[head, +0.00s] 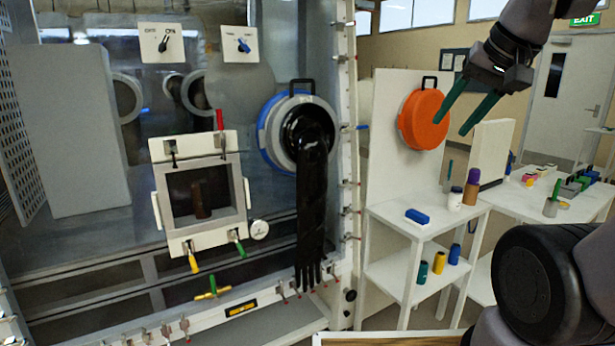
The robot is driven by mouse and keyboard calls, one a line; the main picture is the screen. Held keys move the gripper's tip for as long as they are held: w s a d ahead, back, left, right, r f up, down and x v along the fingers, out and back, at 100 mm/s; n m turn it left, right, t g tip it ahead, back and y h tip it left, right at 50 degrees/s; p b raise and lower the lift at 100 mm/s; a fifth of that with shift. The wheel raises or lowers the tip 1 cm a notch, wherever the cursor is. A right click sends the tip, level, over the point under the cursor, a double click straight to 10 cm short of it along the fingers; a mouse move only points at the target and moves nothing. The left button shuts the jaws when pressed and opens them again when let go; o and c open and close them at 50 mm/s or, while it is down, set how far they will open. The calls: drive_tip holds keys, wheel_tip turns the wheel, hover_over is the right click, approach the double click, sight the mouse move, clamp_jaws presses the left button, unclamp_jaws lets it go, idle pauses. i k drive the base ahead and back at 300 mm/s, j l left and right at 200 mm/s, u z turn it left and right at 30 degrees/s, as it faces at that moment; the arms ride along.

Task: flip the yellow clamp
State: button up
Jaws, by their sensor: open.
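The yellow clamp (192,263) is at the lower left corner of a white square hatch frame (187,243) on the glovebox front. Its yellow handle points down. A green clamp (238,247) at the lower right corner also points down, and a red clamp (219,121) at the upper right points up. A dark clamp (174,158) is at the upper left. My gripper (453,127) is open and empty, with green fingers. It is high on the right, far from the yellow clamp, in front of or near an orange round cover.
A black glove (312,200) hangs from a round port right of the hatch. The orange cover (423,119) is on a white panel. A white shelf (388,212) with bottles stands below my gripper. A green-yellow T-handle (212,289) sits below the hatch.

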sight(192, 260)
drive_tip(key=u, duration=1.35)
